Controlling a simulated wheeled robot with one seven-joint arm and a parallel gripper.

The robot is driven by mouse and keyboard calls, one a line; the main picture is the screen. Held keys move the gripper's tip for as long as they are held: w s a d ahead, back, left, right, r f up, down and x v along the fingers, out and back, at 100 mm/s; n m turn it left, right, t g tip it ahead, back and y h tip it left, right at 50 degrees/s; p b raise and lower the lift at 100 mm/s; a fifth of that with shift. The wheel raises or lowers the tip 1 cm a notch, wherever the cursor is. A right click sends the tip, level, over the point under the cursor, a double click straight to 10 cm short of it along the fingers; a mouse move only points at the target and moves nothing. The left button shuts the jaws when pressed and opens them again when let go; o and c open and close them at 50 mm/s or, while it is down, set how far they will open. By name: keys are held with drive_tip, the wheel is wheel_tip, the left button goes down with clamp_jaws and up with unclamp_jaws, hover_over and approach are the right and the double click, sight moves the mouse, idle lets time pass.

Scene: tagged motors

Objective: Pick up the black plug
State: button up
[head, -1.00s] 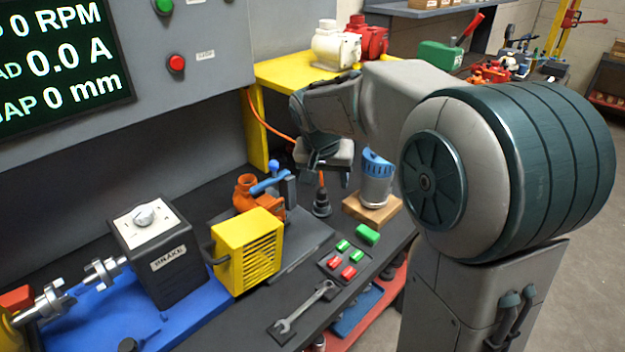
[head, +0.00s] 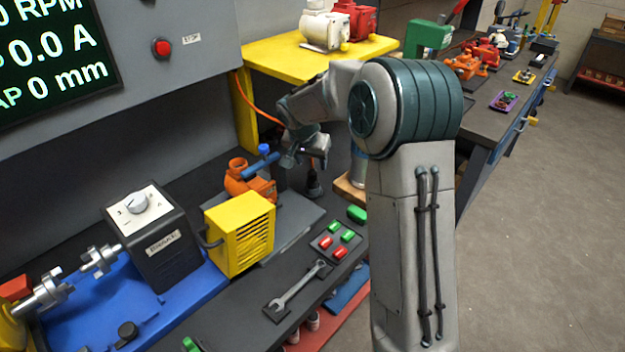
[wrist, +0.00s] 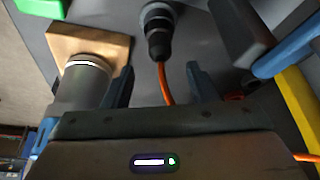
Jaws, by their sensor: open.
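The black plug (head: 315,184) stands on the dark bench below my gripper in the head view, partly hidden behind it. In the wrist view the black plug (wrist: 158,32) is just beyond my fingertips, roughly centred between them. Its orange cable (wrist: 166,85) runs back between the fingers. My gripper (head: 308,158) is open and empty above the plug; its two dark fingers also show in the wrist view (wrist: 160,70). The plug and fingers appear apart.
A grey-and-blue canister (wrist: 80,85) on a wooden block (wrist: 88,42) stands close beside one finger. A green block (head: 357,213) lies in front.

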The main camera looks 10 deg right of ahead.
sight(312, 168)
drive_tip(key=shift+p+x, duration=0.65)
drive_tip(key=shift+x, duration=1.95)
drive_tip(key=shift+s+a, duration=0.15)
drive_tip(key=c, duration=1.1)
